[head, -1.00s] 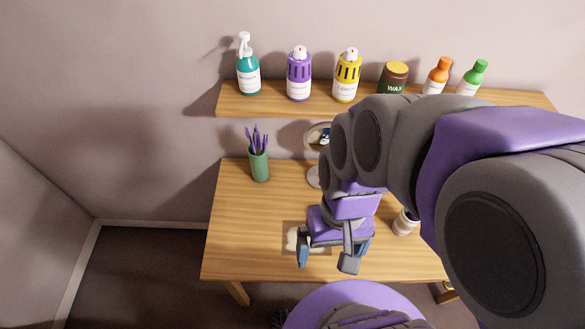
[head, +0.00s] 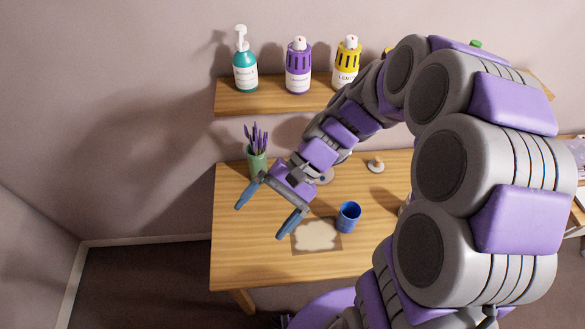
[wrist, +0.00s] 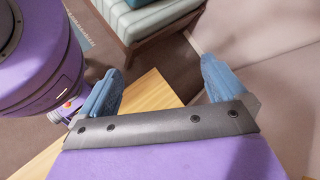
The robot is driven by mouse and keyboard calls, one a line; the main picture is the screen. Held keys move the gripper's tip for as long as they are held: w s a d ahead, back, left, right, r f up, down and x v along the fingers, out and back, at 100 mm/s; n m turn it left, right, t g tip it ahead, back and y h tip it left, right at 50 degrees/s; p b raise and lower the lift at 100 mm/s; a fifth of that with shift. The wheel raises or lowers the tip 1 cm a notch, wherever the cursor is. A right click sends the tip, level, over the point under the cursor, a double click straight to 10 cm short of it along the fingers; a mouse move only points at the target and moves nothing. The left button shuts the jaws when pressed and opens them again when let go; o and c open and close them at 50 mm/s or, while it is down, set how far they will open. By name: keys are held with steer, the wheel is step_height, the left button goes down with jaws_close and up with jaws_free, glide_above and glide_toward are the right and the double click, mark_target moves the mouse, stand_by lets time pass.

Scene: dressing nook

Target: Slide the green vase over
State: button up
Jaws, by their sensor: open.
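The green vase (head: 258,163) stands upright near the back left corner of the wooden table (head: 240,250), with purple lavender sprigs in it. In the head view my gripper (head: 265,214) is open and empty, its two blue fingers spread above the left part of the table. The gripper is in front of the vase and overlaps its lower right edge in the picture. I cannot tell whether they touch. The wrist view shows the open fingers (wrist: 160,92) with nothing between them; the vase is not in that view.
A blue cup (head: 348,216) stands right of my gripper, beside a beige mat (head: 316,236). A small pale object (head: 376,165) is further back. A shelf (head: 245,103) above holds several bottles. The table's left front is clear. The wrist view shows a cushioned seat (wrist: 140,15).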

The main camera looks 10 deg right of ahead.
steer(key=w+f+m+t+y, duration=0.1)
steer(key=w+f+m+y, duration=0.15)
steer(key=w, duration=0.25)
steer(key=w+a+f+m+t+y, duration=0.1)
steer(key=w+f+m+y, duration=0.15)
steer(key=w, duration=0.35)
steer(key=w+f+m+t+y, duration=0.1)
steer(key=w+m+y, duration=0.15)
steer(key=w, duration=0.25)
steer(key=w+d+f+m+t, duration=0.6)
steer(key=d+f, duration=0.1)
steer(key=f, duration=0.2)
steer(key=w+d+f+m+t, duration=0.5)
steer(key=w+d+f+m, duration=0.15)
steer(key=f, duration=0.35)
steer(key=b, duration=0.3)
glide_toward(250, 153)
steer(key=shift+n+h, duration=0.3)
steer(key=shift+h, duration=0.05)
steer(key=x, duration=0.2)
steer(key=r+x, duration=0.1)
steer(key=x, duration=0.4)
steer(key=shift+s+a+r, duration=0.15)
steer(key=shift+s+a, duration=0.05)
steer(key=shift+s, duration=0.05)
steer(key=shift+w+a, duration=0.45)
steer(key=shift+a, duration=0.6)
